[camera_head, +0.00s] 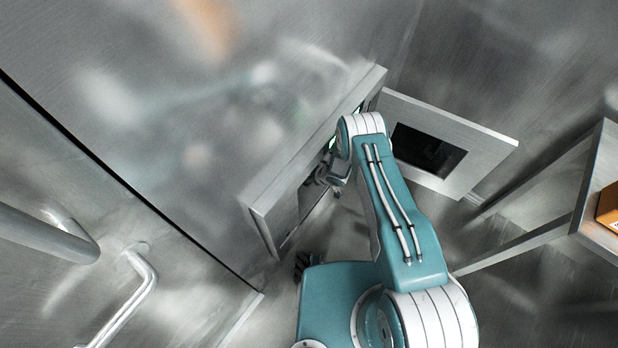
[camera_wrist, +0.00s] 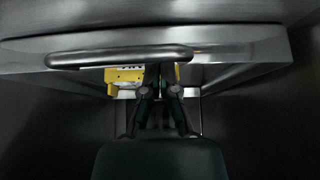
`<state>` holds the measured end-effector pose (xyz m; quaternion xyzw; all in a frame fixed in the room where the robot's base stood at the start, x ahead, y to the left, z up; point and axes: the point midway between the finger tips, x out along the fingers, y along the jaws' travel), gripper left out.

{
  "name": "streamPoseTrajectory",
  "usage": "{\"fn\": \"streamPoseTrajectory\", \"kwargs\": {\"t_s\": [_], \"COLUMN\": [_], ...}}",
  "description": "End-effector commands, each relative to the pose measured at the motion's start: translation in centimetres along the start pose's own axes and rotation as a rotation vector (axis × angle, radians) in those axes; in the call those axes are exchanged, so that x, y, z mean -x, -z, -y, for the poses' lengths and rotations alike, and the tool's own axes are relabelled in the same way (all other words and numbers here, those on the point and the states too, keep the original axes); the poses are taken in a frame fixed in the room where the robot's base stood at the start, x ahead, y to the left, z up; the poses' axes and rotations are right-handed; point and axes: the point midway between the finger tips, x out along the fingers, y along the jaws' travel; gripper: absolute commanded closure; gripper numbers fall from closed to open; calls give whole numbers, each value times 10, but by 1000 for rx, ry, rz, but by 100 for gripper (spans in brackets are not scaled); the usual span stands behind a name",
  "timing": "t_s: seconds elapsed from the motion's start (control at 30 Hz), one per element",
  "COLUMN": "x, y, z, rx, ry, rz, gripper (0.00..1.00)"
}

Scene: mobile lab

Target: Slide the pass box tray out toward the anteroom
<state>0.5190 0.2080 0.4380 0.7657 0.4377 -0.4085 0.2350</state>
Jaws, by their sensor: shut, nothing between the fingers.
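The pass box (camera_head: 287,180) is set in the metal wall, and its opening is partly hidden behind my arm in the head view. In the wrist view a rounded metal bar handle (camera_wrist: 100,57) crosses the front of what looks like the tray (camera_wrist: 245,50). My gripper (camera_wrist: 160,72) is shut and empty, with its fingertips at the lower edge of the bar, right of its middle. I cannot tell whether they touch it. In the head view my gripper (camera_head: 325,177) is at the pass box opening. A yellow object (camera_wrist: 125,76) shows beyond the bar.
The pass box door (camera_head: 480,149), with a dark window, stands open to the right of my arm. A metal rack (camera_head: 582,190) with an orange box (camera_head: 608,208) is at the far right. A door with a bent metal handle (camera_head: 140,285) is at the lower left.

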Motion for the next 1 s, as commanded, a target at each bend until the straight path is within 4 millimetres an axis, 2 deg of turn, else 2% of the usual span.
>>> {"fn": "streamPoseTrajectory", "kwargs": {"t_s": [0.2,0.67,0.83,1.0], "x": [-12,-13,-3,14], "y": [-1,-3,-16,-42], "z": [-2,0,-1,-1], "rx": [-1,-1,-6,-10], "ry": [1,0,0,0], "rz": [-5,0,1,1], "gripper": [100,100,100,100]}}
